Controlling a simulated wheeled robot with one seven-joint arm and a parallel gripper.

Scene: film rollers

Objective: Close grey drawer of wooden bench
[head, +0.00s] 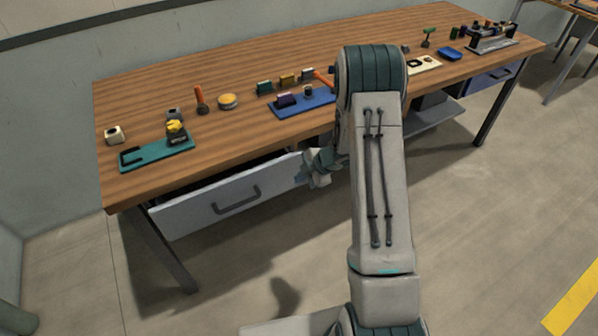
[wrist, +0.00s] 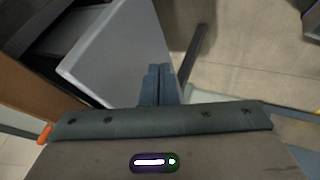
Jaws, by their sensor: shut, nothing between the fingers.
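The wooden bench (head: 240,75) stretches across the head view. Its grey drawer (head: 190,213) is under the left part of the top and stands partly open, with a dark gap behind the front panel. A dark handle (head: 236,200) is on the panel. My gripper (head: 305,172) is at the right end of the drawer front; the arm partly hides it. In the wrist view the shut, empty fingers (wrist: 158,85) are beside the drawer's panel (wrist: 115,55). I cannot tell whether they touch it.
Small items lie on the bench top, including a green tray (head: 157,151) and a blue tray (head: 300,104). A blue drawer (head: 492,78) is at the bench's right end. A bench leg (head: 165,250) stands below the grey drawer. The floor in front is clear.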

